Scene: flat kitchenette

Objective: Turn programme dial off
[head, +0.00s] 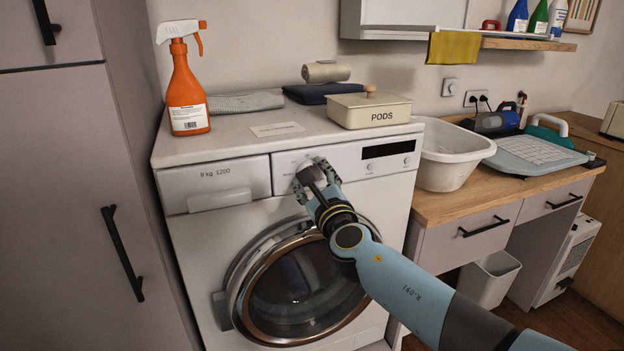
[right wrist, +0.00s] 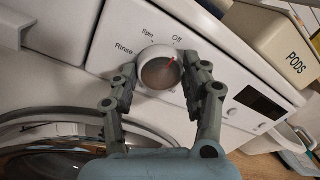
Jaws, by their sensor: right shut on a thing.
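The washing machine (head: 195,255) has a control panel with a round programme dial (right wrist: 160,72). In the right wrist view the dial has a grey-brown face, a white rim and a red pointer mark. The mark points up and to the right, roughly towards the printed word Off (right wrist: 177,40). The words Spin and Rinse stand further left around it. My right gripper (head: 316,178) is at the panel; its fingers (right wrist: 160,85) are on either side of the dial and shut on it. In the head view the gripper mostly hides the dial. My left gripper is not in view.
The round door (head: 290,285) below the panel is closed. On top stand an orange spray bottle (head: 186,88) and a PODS box (head: 368,110). A white basin (head: 450,155) stands on the wooden counter at right. A tall cabinet (head: 70,200) borders the left side.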

